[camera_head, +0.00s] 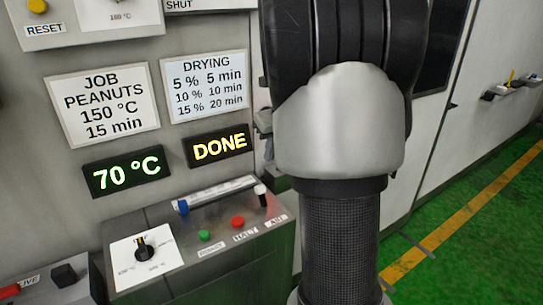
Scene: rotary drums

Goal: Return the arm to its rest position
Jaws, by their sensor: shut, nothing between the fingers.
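My arm (340,125) fills the middle of the view, with a black ribbed upper part, a grey joint cover and a dark mesh-patterned column below. It stands close to the camera. My gripper is not in view. The arm hides part of the machine front behind it.
A control box (200,240) with a dial, green and red buttons and a slider stands left of my arm. Above it, displays read 70 °C (125,172) and DONE (219,146). A job sign (103,105) and a drying chart (205,85) hang above. Green floor with a yellow line (470,215) lies right.

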